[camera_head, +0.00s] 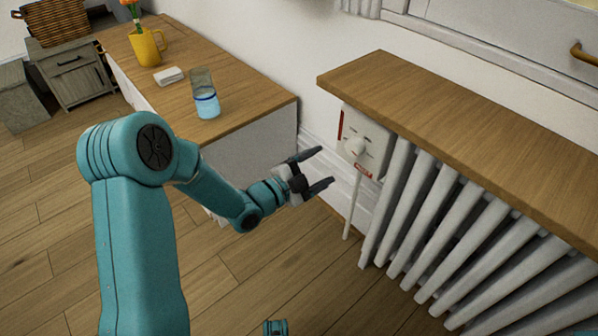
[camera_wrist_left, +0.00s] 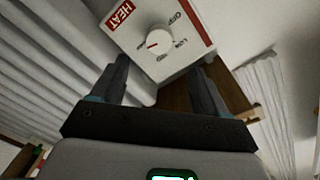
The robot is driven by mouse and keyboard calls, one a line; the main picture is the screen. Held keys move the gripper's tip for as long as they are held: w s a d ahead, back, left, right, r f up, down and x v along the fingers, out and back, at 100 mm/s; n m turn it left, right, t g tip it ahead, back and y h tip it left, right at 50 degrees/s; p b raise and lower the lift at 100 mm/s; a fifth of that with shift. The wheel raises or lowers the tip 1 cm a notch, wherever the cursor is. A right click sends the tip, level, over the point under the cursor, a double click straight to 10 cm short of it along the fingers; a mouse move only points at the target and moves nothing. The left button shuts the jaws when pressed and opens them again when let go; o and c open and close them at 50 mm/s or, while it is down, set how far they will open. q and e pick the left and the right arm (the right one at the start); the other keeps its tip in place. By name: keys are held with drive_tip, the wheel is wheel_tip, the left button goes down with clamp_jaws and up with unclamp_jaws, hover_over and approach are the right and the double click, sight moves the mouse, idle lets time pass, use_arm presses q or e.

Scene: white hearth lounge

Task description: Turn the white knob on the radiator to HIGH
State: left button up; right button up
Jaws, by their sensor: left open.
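A white control box (camera_head: 364,143) with red labels is at the near left end of the radiator (camera_head: 440,220). Its round white knob (camera_head: 355,147) faces my left gripper (camera_head: 324,167). The gripper is open and empty, just left of the knob and apart from it. In the left wrist view the knob (camera_wrist_left: 158,39) shows ahead of the open fingers (camera_wrist_left: 164,62), a little above the gap between them. A small red mark is on the knob's left side; lettering around it includes OFF and LOW. I cannot tell which setting it marks. My right gripper is out of view.
A wooden shelf (camera_head: 470,140) overhangs the radiator and the box. A white pipe (camera_head: 353,205) runs down below the box. A wood-topped cabinet on the left carries a glass of blue liquid (camera_head: 206,95), a white block (camera_head: 169,76) and a yellow jug (camera_head: 146,47).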

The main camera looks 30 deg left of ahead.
use_arm(q)
drive_tip(key=v, duration=0.6)
drive_tip(key=shift+s+p, duration=0.2)
drive_tip(key=shift+p, duration=0.25)
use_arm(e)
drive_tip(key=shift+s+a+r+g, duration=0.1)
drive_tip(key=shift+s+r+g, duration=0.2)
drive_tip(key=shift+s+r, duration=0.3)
